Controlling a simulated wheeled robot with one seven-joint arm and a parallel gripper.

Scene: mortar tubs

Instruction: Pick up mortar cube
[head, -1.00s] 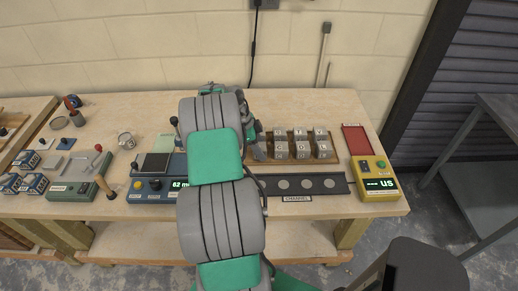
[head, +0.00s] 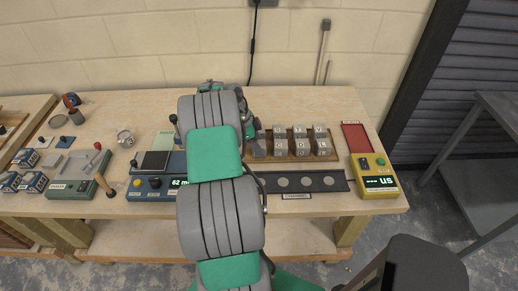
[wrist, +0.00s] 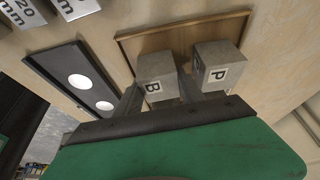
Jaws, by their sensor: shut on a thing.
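Grey mortar cubes (head: 300,147) stand in a wooden tray (head: 286,159) right of my arm in the head view. In the wrist view, my gripper (wrist: 162,92) is shut on a grey cube marked B (wrist: 155,66), with a finger on either side. A second cube marked P (wrist: 216,66) stands close beside the right finger. The tray's wooden rim (wrist: 185,27) shows behind both cubes. The lower part of the B cube is hidden by the gripper, so I cannot tell whether it touches the tray. My arm hides the tray's left end in the head view.
A dark channel plate with pale discs (head: 312,184) lies in front of the tray. A yellow meter (head: 375,178) and red tray (head: 356,137) are at the right. A blue tester (head: 150,190) stands left of my arm. Bare bench lies behind the tray.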

